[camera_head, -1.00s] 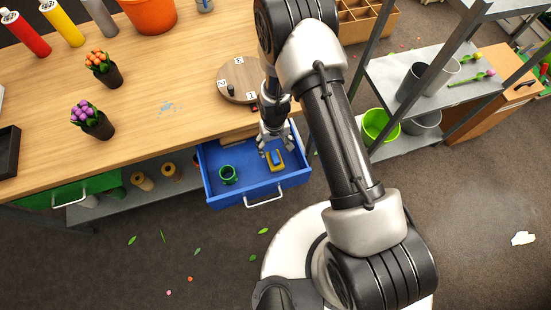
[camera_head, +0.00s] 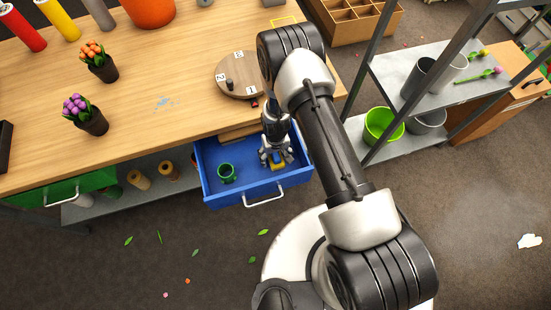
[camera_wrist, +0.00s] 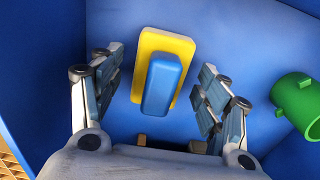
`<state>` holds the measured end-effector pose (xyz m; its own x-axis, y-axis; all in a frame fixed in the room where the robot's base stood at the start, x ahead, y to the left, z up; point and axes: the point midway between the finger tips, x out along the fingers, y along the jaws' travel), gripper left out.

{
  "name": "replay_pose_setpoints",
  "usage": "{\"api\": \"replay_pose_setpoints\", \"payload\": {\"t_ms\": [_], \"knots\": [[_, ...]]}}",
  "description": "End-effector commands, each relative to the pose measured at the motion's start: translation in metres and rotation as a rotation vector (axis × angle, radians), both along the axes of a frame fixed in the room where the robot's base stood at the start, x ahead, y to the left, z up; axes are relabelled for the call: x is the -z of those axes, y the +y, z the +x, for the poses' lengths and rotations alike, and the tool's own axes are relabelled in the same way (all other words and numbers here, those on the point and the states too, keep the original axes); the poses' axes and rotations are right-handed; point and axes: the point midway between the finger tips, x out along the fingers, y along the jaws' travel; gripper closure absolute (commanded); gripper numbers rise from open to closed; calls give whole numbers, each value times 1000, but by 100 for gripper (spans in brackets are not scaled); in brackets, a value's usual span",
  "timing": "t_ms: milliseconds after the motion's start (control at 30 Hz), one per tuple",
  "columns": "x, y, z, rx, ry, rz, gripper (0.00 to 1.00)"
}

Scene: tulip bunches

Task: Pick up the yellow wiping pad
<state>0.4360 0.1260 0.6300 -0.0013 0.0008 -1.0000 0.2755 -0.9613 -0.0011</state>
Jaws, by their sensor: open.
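The yellow wiping pad (camera_wrist: 151,42) lies on the floor of the open blue drawer and carries a blue block-shaped handle (camera_wrist: 163,84) on top. In the wrist view it sits between the two fingers of my gripper (camera_wrist: 160,92), which are open with a gap on both sides of the pad. In the head view my gripper (camera_head: 276,160) reaches down into the right part of the drawer (camera_head: 238,191), and only a little of the pad (camera_head: 277,167) shows beneath it.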

Motion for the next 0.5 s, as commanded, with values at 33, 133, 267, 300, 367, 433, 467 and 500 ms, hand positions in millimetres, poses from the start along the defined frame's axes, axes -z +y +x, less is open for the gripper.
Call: {"api": "replay_pose_setpoints", "payload": {"t_ms": [33, 133, 267, 300, 367, 433, 467, 500], "knots": [[-1, 0, 1, 0, -1, 0, 31], [-1, 0, 0, 0, -1, 0, 31], [-2, 0, 0, -1, -1, 0, 40], [-2, 0, 0, -1, -1, 0, 42], [-2, 0, 0, -1, -1, 0, 46], [-2, 0, 0, -1, -1, 0, 51], [-2, 0, 0, -1, -1, 0, 53], [-2, 0, 0, -1, -1, 0, 55]]}}
